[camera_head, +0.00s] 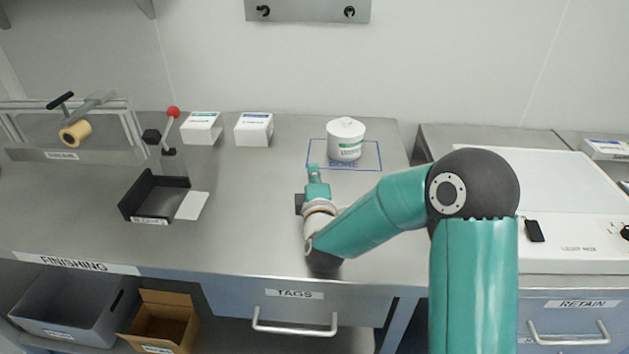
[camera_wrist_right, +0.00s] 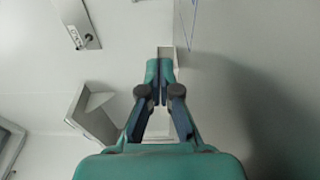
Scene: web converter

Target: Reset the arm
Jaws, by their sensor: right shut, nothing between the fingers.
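My right arm comes in from the lower right in the head view, teal with dark joints. My right gripper (camera_head: 313,172) is above the steel bench, just in front of and left of the white tub. In the right wrist view my right gripper (camera_wrist_right: 161,75) has its fingertips together with nothing between them. My left gripper is not in view. The white tub (camera_head: 345,141) with a lid stands upright inside a blue outlined square on the bench (camera_head: 255,220).
Two white boxes (camera_head: 202,128) (camera_head: 254,129) stand at the back. A black tray (camera_head: 155,196), a white card (camera_head: 191,205) and a red-knobbed lever (camera_head: 172,113) are at left. A light box (camera_head: 560,240) is at right. The TAGS drawer (camera_head: 294,307) is closed.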

